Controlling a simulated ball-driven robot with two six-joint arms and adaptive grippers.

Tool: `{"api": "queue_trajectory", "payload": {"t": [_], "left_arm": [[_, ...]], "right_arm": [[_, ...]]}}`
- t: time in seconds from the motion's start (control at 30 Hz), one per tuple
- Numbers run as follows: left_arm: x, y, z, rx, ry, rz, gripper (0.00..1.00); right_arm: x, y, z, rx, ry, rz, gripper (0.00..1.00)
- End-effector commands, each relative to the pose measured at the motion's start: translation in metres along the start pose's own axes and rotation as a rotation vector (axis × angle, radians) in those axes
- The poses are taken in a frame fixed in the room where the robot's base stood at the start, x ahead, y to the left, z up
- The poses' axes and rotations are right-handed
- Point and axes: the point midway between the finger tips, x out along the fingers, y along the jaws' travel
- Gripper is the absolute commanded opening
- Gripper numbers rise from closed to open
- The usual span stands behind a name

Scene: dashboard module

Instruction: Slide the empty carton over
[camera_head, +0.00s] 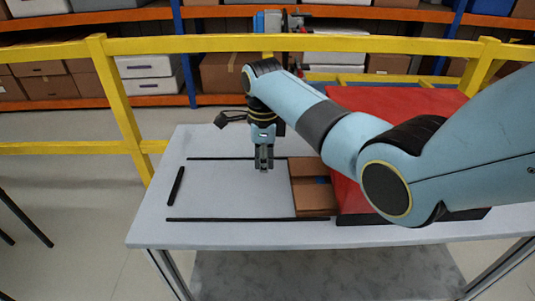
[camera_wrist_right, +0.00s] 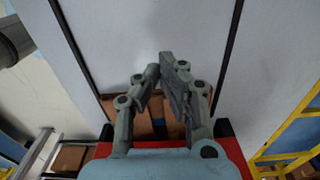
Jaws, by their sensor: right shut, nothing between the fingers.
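The brown carton (camera_head: 309,198) sits on the grey table between two black rails, against the left side of a red block. A small blue patch shows on its top. My right gripper (camera_head: 264,168) points down just left of the carton's far part, with its fingers shut and empty. In the right wrist view the fingers (camera_wrist_right: 165,66) are in front of the carton (camera_wrist_right: 109,106), which they partly hide. Whether the fingers touch the carton cannot be told. My left gripper is not in view.
The far rail (camera_head: 225,158) and near rail (camera_head: 225,220) bound a clear stretch of table, with a short black bar (camera_head: 177,186) at its left end. The red block (camera_head: 365,110) stands at right under my arm. A yellow railing (camera_head: 180,46) runs behind.

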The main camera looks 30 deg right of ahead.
Motion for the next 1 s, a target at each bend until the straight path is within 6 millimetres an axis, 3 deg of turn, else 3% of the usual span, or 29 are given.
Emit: {"api": "queue_trajectory", "payload": {"t": [0.2,0.43,0.9,1.0], "left_arm": [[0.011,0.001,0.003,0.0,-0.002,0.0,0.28],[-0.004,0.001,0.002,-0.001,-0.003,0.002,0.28],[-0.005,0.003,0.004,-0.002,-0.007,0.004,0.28],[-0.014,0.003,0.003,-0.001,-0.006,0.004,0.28]], "right_arm": [[0.048,0.0,0.0,0.0,0.001,0.002,0.0],[0.042,0.0,-0.034,0.0,0.0,-0.002,0.0],[0.043,0.0,-0.041,-0.001,0.0,-0.001,0.0],[0.041,0.0,-0.049,-0.001,0.002,0.001,0.0]]}}
